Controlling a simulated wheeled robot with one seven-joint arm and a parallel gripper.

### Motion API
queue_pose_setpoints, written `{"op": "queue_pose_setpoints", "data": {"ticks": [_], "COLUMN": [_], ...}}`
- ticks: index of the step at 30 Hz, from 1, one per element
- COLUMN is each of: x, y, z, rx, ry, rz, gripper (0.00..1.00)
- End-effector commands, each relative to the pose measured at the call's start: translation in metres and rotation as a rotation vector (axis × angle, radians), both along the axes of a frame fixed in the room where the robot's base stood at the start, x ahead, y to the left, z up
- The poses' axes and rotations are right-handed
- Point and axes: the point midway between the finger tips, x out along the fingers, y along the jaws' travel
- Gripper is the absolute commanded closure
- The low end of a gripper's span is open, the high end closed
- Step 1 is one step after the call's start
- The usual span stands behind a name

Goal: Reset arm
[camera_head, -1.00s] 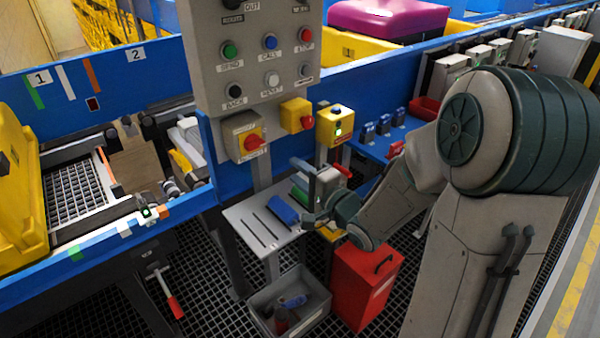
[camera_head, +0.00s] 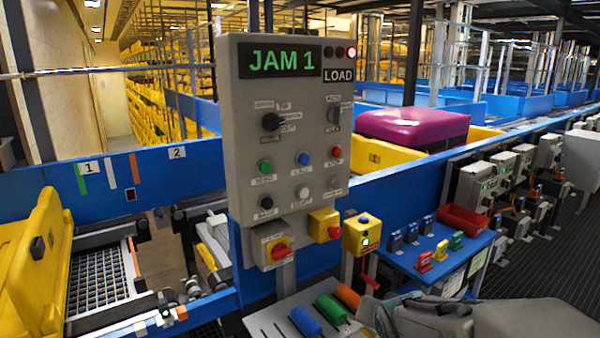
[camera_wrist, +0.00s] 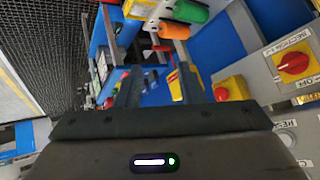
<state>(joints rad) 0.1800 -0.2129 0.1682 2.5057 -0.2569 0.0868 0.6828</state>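My gripper (camera_wrist: 160,88) shows in the wrist view with its two dark fingers apart and nothing visible between them. Beyond the fingers is the blue side table with small coloured items. In the head view my arm lies low at the bottom right, partly cut off by the lower edge, and the fingertips are hard to make out. The grey control panel (camera_head: 240,190) stands left of my arm, its display (camera_head: 280,61) reading JAM 1 with a red lamp lit beside LOAD. In the wrist view a red rotary switch (camera_wrist: 293,64) is close on the right.
A grey slotted shelf (camera_head: 270,326) holds blue, green and orange handles (camera_head: 347,297) near my arm. A blue side table (camera_head: 400,272) carries small coloured devices and a red bin (camera_head: 462,221). A yellow tray (camera_head: 30,270) sits on the left conveyor. A magenta load (camera_head: 413,127) lies behind.

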Motion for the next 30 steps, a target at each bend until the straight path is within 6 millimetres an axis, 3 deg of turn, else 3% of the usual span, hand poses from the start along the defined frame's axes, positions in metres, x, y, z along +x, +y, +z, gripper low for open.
{"op": "queue_pose_setpoints", "data": {"ticks": [9,15,20,30], "x": [-0.1,-0.142,-0.152,-0.151], "y": [0.0,0.009,0.01,0.01], "z": [0.017,0.023,0.023,0.023], "rx": [-0.152,-0.148,-0.144,-0.145], "ry": [0.36,0.49,0.52,0.52], "rz": [0.206,0.342,0.38,0.378], "gripper": [0.65,0.65,0.65,0.65]}}
